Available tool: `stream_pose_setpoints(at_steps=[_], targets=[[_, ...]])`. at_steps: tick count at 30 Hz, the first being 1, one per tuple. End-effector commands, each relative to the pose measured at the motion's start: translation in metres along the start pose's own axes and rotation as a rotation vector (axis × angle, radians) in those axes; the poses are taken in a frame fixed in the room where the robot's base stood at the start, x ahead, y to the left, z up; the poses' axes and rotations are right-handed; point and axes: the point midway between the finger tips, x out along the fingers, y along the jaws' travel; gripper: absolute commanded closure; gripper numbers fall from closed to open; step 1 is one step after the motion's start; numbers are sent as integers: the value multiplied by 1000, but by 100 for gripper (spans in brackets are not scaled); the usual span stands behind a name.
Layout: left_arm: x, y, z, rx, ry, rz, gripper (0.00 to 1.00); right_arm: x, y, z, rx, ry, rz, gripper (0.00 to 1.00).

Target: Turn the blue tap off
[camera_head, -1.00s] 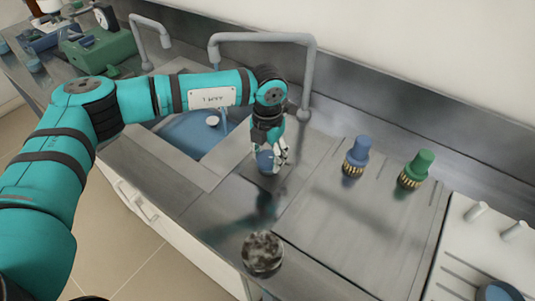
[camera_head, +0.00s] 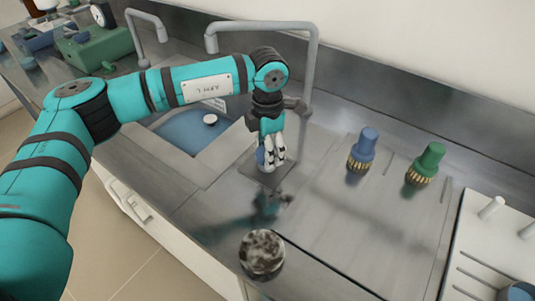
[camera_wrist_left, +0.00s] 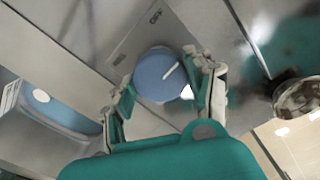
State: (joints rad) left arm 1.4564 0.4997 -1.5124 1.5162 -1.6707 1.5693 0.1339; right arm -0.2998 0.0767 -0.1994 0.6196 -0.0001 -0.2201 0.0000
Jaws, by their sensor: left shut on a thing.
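The blue tap (camera_wrist_left: 155,72) is a round knob with a white line on its top, on a metal plate beside the sink. My left gripper (camera_head: 270,160) points down over it, with its fingers closed on the knob's sides; in the left wrist view the fingers (camera_wrist_left: 165,90) stand on both sides of it. In the head view only a sliver of blue shows between the fingers. The white line slants up to the right in the wrist view. The grey spout (camera_head: 212,42) arches over the sink basin (camera_head: 190,133). My right gripper is not in view.
A blue-topped brush (camera_head: 363,148) and a green-topped brush (camera_head: 427,162) stand on the counter to the right. A mottled round object (camera_head: 262,252) sits at the front edge. A white rack (camera_head: 480,240) is at the far right.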

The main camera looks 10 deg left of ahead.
Motion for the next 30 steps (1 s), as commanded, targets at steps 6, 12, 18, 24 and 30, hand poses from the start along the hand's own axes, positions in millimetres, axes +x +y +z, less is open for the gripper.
stream_pose_setpoints(at_steps=[6,12,18,24,30], targets=[[0,1,0,82,-2,2,79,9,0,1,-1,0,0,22],[-1,1,0,111,-2,2,79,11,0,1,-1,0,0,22],[-2,1,0,115,-3,2,79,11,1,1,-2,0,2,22],[-2,1,0,114,-3,3,42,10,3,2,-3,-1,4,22],[-1,0,0,113,-2,1,22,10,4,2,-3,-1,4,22]])
